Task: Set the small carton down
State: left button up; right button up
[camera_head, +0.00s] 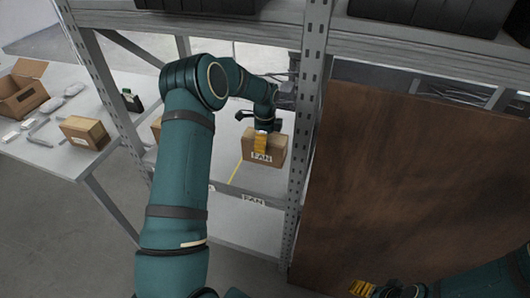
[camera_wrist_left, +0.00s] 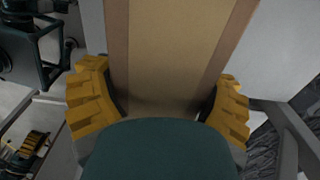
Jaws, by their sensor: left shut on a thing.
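The small brown carton (camera_head: 277,145), with a FAN label on its front, is between the metal shelf uprights. My left gripper (camera_head: 261,142) reaches in from above and is shut on the carton. In the left wrist view the carton (camera_wrist_left: 165,50) fills the space between the orange fingers of my left gripper (camera_wrist_left: 158,103). Whether the carton's underside touches the light surface below cannot be told. My right gripper (camera_head: 362,288) is at the bottom right edge, partly cut off, and its opening cannot be made out.
A grey metal upright (camera_head: 305,120) stands just right of the carton, with a large brown panel (camera_head: 400,180) beyond it. A shelf beam (camera_head: 250,28) crosses above. A white table (camera_head: 60,160) at left bears another carton (camera_head: 84,133), an open box (camera_head: 20,92) and small items.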

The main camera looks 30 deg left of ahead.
pick_arm(q)
notch_tip(320, 180, down, 4)
jog(key=shift+f+b, duration=0.15)
jog(key=shift+b, duration=0.3)
jog(key=o, duration=1.1)
jog(key=shift+o, duration=0.2)
notch_tip(320, 180, up, 8)
jog(key=shift+f+p, duration=0.2)
jog(key=shift+p, duration=0.65)
